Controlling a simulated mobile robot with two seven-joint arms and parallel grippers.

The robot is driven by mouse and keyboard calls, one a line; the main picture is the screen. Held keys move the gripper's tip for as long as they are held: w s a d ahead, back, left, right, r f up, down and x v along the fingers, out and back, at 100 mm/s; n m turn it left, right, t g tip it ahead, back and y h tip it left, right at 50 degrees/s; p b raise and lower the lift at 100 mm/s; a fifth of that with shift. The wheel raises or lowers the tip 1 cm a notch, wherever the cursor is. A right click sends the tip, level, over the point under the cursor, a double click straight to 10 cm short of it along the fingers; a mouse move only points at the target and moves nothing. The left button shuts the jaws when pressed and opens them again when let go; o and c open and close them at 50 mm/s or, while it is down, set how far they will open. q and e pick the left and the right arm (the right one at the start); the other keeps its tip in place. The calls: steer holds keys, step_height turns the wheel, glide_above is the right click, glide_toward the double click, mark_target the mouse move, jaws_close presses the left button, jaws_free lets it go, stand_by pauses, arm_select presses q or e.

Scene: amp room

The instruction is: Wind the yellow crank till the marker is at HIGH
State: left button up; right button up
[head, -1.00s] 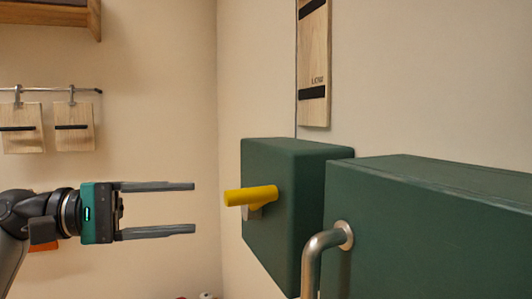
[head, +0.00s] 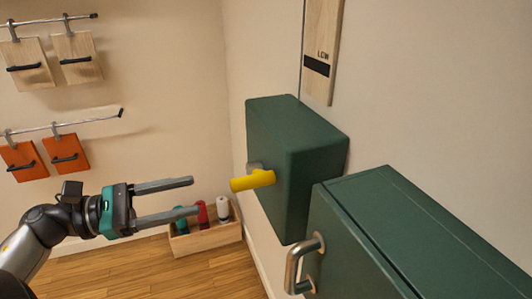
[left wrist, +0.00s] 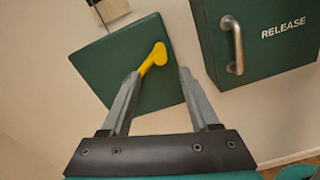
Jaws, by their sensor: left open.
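The yellow crank (head: 252,181) sticks out from the front of a dark green box (head: 300,140) on the wall. In the left wrist view the crank (left wrist: 153,58) lies ahead, between the finger lines and nearer the left finger. My left gripper (head: 192,200) is open and empty, left of the crank and apart from it in the head view. A wooden board (head: 319,45) with a black band and the letters LOW hangs on the wall above the box. The HIGH mark is not in view. My right gripper is not in view.
A second green box (head: 400,230) with a metal handle (head: 300,262) stands close to the right; the left wrist view shows RELEASE on it. A wooden crate (head: 208,240) with bottles sits on the floor. Boards hang on rails (head: 62,127) at the left wall.

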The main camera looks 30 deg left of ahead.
mark_target(266, 181)
arm_select(q)
steer(key=shift+n, duration=0.3)
steer(key=p+x, duration=0.2)
steer(key=x, duration=1.3)
steer(key=shift+p, duration=0.35)
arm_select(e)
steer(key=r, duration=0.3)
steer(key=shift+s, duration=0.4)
arm_select(q)
steer(key=shift+f, duration=0.1)
jaws_close()
steer(key=shift+d, duration=0.1)
